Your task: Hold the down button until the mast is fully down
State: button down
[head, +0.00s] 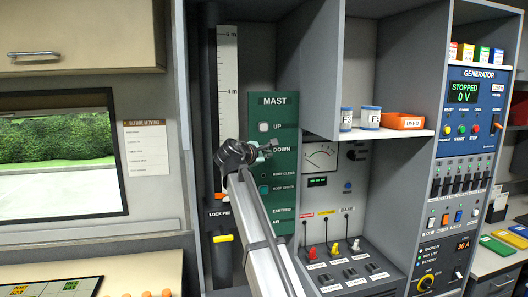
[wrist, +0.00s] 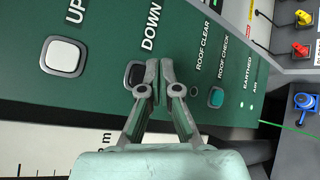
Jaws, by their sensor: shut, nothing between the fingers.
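The green MAST panel (head: 287,108) stands upright left of the middle in the head view. Its white UP button (head: 264,127) is uncovered and also shows in the wrist view (wrist: 63,54). The dark DOWN button (wrist: 133,74) shows beside my fingertips in the wrist view; they cover part of it. In the head view my gripper hides it. My gripper (wrist: 160,74) is shut and empty, its tips at the DOWN button; I cannot tell whether they touch it. My gripper also shows in the head view (head: 272,147). The mast height scale (head: 228,75) is left of the panel.
A yellow lock pin (head: 223,238) is below the scale. A teal roof check button (wrist: 216,97) sits beyond my fingertips. Right of the panel are a meter (head: 320,156) and several coloured plugs. A shelf with an orange tray (head: 403,121) juts out above them.

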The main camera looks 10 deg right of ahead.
jog(key=s+p, duration=0.1)
jog(key=s, duration=0.2)
jog(key=shift+s+d, duration=0.15)
jog(key=shift+s, duration=0.1)
